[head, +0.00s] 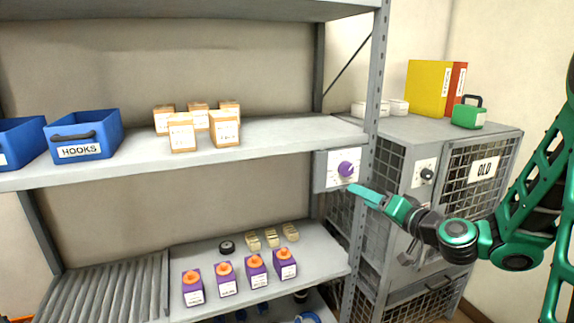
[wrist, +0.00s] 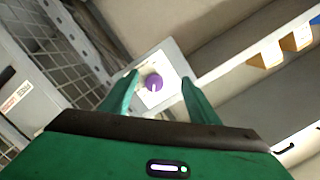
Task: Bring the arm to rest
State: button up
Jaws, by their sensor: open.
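My arm reaches in from the right in the head view, its green links stretched toward the shelf post. My gripper (head: 362,193) is at its end, just in front of a white panel (head: 333,170) with a purple knob (head: 346,169). In the wrist view my gripper (wrist: 156,92) has its two green fingers spread apart with nothing between them. The purple knob (wrist: 153,83) shows beyond the gap, with a white mark on its face. Whether the fingertips touch the panel cannot be told.
A grey mesh cabinet (head: 440,150) marked OLD stands behind my arm, with a black knob (head: 427,174) on its front. The shelf (head: 270,133) holds blue bins and small boxes. Purple boxes with orange tops (head: 226,279) stand on the lower shelf.

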jog(key=s+d+f+n+g+h, duration=0.35)
jog(key=s+f+g, duration=0.5)
jog(key=s, duration=0.35)
jog(key=s+d+m+g+h, duration=0.1)
jog(key=s+d+m+g, duration=0.2)
jog(key=s, duration=0.9)
jog(key=s+d+r+m+g+h, duration=0.1)
jog(key=s+d+m+g+h, duration=0.1)
jog(key=s+d, duration=0.6)
jog(key=s+m+g, duration=0.1)
jog(key=s+g, duration=0.1)
jog(key=s, duration=0.3)
jog(key=shift+s+d+r, duration=0.25)
jog(key=shift+d, duration=0.1)
